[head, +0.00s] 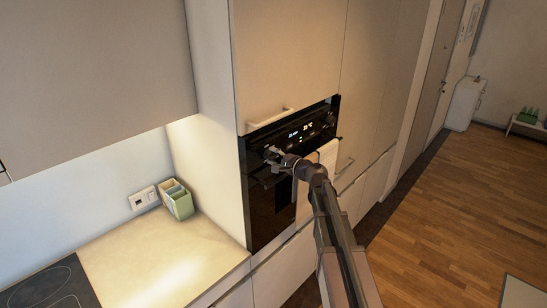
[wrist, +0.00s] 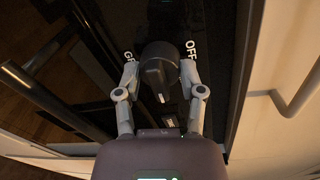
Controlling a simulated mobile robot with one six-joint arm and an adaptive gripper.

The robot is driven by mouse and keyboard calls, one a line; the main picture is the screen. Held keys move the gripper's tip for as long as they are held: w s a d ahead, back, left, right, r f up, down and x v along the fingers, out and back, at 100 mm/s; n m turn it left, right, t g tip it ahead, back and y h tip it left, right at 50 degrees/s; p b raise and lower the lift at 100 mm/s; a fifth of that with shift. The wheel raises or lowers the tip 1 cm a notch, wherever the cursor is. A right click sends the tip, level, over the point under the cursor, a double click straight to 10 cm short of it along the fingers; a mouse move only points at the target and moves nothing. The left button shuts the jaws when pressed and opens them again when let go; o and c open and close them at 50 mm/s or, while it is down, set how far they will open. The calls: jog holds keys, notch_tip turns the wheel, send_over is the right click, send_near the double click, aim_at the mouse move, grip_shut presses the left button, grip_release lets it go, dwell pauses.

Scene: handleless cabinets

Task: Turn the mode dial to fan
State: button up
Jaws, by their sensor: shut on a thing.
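The mode dial (wrist: 158,60) is a dark round knob with a raised grip on the oven's black control panel. It sits between the two grey fingers of my gripper (wrist: 158,76) in the wrist view, one finger on each side. The word OFF shows beside the dial on the right, and a partly hidden label starting with G shows on the left. No fan mark can be made out, and I cannot tell which mark the dial points to. In the head view my gripper (head: 274,156) is at the left end of the oven panel and covers the dial.
The black oven (head: 262,208) is built into pale cabinets, with a lit display (head: 300,131) right of my gripper. A light towel (head: 304,196) hangs on its front. A cabinet handle (head: 270,119) sticks out just above. A counter with a green box (head: 179,203) lies left.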

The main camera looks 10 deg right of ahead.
jog(key=m, duration=0.4)
jog(key=shift+w+m, duration=0.1)
jog(key=shift+m, duration=0.3)
jog(key=o, duration=1.2)
jog(key=shift+c, duration=0.2)
jog(key=shift+n, duration=0.4)
